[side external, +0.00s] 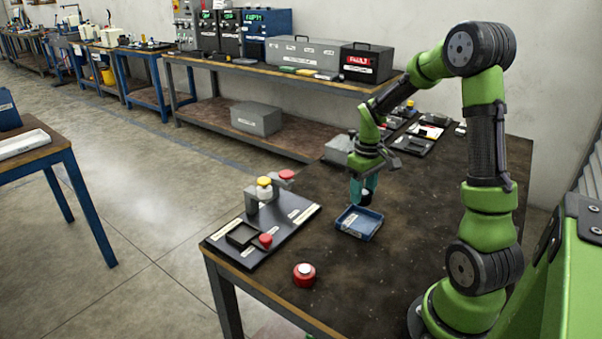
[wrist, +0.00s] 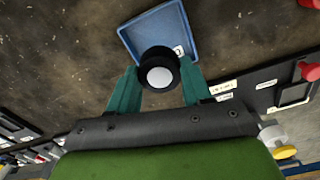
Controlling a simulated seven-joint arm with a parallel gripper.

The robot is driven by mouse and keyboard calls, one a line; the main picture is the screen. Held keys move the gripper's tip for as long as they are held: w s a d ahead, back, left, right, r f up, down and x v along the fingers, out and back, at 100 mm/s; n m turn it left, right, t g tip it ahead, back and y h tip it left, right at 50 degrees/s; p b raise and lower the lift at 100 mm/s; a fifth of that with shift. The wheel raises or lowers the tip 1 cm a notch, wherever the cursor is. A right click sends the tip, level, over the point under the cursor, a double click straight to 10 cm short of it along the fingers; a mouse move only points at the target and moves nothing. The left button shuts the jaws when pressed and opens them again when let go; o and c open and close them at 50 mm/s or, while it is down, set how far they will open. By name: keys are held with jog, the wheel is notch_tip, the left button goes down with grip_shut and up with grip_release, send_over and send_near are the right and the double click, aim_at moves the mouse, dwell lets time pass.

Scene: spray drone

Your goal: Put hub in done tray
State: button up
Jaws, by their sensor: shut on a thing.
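My gripper (side external: 363,189) has teal fingers shut on the hub (wrist: 158,72), a round black piece with a white centre. In the side view the hub (side external: 366,199) is a small dark shape low between the fingers. The done tray, a shallow blue square tray (side external: 357,235), sits on the dark table just in front of and below my gripper. In the wrist view the blue tray (wrist: 131,41) lies beyond the hub, which overlaps its near part. The hub appears held above the table near the tray's back edge; the exact height is unclear.
A black fixture board (side external: 284,236) with red and yellow knobs stands left of the tray. A red round button (side external: 304,275) sits near the front edge. Small parts and a grey box (side external: 338,149) lie at the back. The table right of the tray is clear.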

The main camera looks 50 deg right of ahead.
aim_at(359, 224)
jog(key=shift+f, duration=3.6)
jog(key=shift+f, duration=0.15)
jog(key=o, duration=1)
jog(key=shift+c, duration=0.2)
